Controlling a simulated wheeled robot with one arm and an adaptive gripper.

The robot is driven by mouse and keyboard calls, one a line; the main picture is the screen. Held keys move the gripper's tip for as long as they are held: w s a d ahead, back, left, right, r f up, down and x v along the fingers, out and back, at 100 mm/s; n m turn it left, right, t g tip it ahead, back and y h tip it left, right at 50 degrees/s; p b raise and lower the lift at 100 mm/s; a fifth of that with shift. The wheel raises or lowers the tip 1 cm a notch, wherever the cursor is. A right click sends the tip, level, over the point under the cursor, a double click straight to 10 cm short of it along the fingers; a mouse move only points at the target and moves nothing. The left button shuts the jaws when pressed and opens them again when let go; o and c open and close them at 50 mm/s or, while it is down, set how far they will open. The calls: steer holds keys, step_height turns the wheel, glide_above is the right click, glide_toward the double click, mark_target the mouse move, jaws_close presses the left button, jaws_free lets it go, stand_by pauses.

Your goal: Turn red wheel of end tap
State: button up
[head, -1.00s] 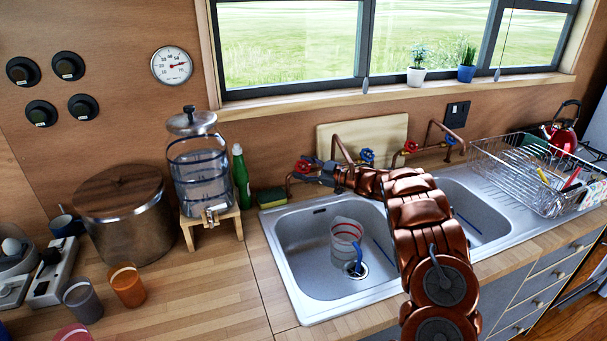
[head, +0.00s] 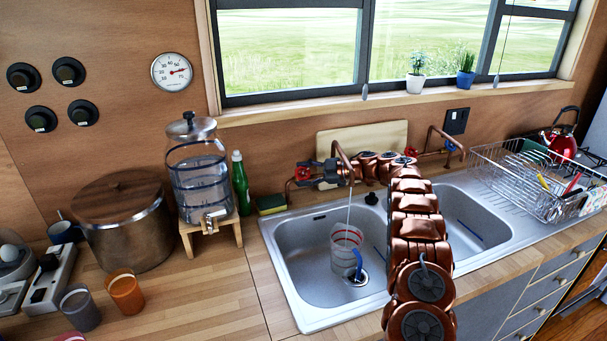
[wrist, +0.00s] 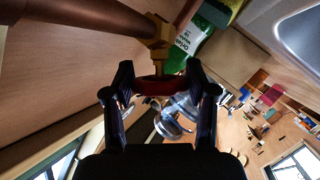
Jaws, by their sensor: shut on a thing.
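The red wheel (head: 303,174) of the left-end copper tap sits behind the left sink basin. In the wrist view the red wheel (wrist: 156,87) lies between my fingers, below a brass valve stem. My gripper (head: 314,171) is shut on this wheel, with one finger at each side (wrist: 160,92). The copper spout (head: 344,156) arches over the basin, and a thin stream of water falls from it. A clear jug (head: 345,252) stands in the basin under the stream. The blue wheel of this tap is hidden behind my arm.
A second copper tap (head: 443,141) with red and blue wheels stands to the right. A sponge (head: 271,204), green bottle (head: 241,184) and water dispenser (head: 199,170) stand left of the tap. A dish rack (head: 530,180) is at the right.

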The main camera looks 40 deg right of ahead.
stand_by(0.5)
steer(key=o, duration=1.2)
steer(key=v, duration=1.2)
steer(key=shift+w+r, duration=0.1)
